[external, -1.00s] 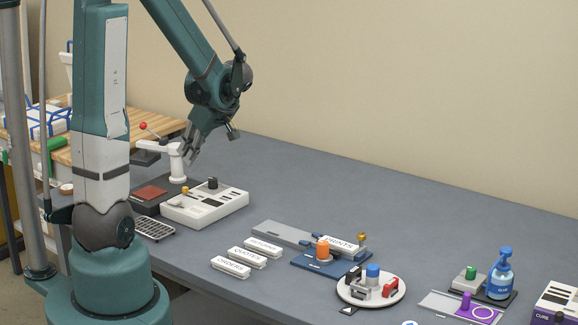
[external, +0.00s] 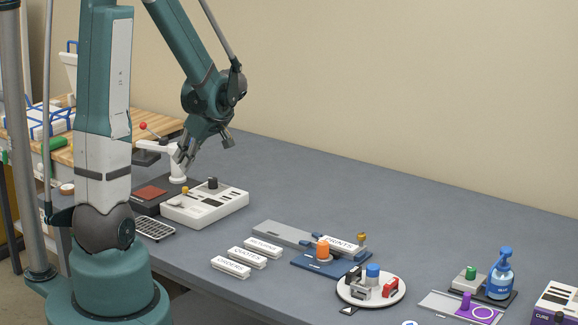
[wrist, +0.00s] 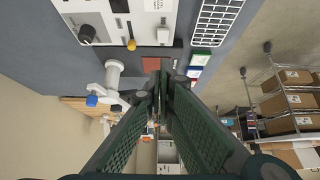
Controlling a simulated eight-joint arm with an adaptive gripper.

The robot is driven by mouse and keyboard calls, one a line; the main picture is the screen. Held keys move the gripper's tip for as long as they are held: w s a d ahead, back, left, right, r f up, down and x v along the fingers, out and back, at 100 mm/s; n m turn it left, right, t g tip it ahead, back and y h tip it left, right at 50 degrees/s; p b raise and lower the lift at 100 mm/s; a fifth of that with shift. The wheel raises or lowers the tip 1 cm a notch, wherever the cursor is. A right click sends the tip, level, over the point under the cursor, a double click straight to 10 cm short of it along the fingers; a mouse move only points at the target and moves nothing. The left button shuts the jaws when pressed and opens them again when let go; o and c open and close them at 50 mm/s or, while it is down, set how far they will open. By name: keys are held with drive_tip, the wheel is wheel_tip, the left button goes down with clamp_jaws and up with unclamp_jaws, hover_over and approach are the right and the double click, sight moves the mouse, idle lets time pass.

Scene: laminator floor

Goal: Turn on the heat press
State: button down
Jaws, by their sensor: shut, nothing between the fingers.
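The heat press stands at the left end of the grey bench. My gripper (external: 180,158) is shut and empty, close to the press post in the external view; contact cannot be told. The wrist view shows the shut fingers (wrist: 163,78) below the black knob (wrist: 87,33), yellow knob (wrist: 131,44) and reddish pad (wrist: 151,64).
A wire rack (external: 155,229) lies in front of the press. White labelled blocks (external: 248,257), a blue fixture with an orange knob (external: 323,250), a round white tray (external: 398,296) and a blue bottle (external: 500,275) stand to the right. The back of the bench is clear.

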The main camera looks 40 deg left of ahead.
drive_tip(key=b, duration=0.1)
hover_over(176, 201)
wheel_tip(176, 201, down, 6)
drive_tip(key=shift+w+r, duration=0.15)
drive_tip(key=shift+d+f, duration=0.2)
drive_tip(key=shift+f, duration=0.65)
drive_tip(key=shift+d+f+b, duration=0.1)
drive_tip(key=shift+f+b, duration=0.25)
drive_tip(key=shift+f, duration=0.65)
drive_tip(key=shift+f, duration=0.15)
drive_tip(key=shift+d+f+b, duration=0.3)
drive_tip(key=shift+f+b, duration=0.15)
drive_tip(key=shift+b, duration=0.25)
drive_tip(key=shift+d+f+b, duration=0.2)
drive_tip(key=shift+d+b, duration=0.1)
drive_tip(key=shift+b, duration=0.2)
drive_tip(key=shift+r, duration=0.15)
drive_tip(key=shift+a, duration=0.15)
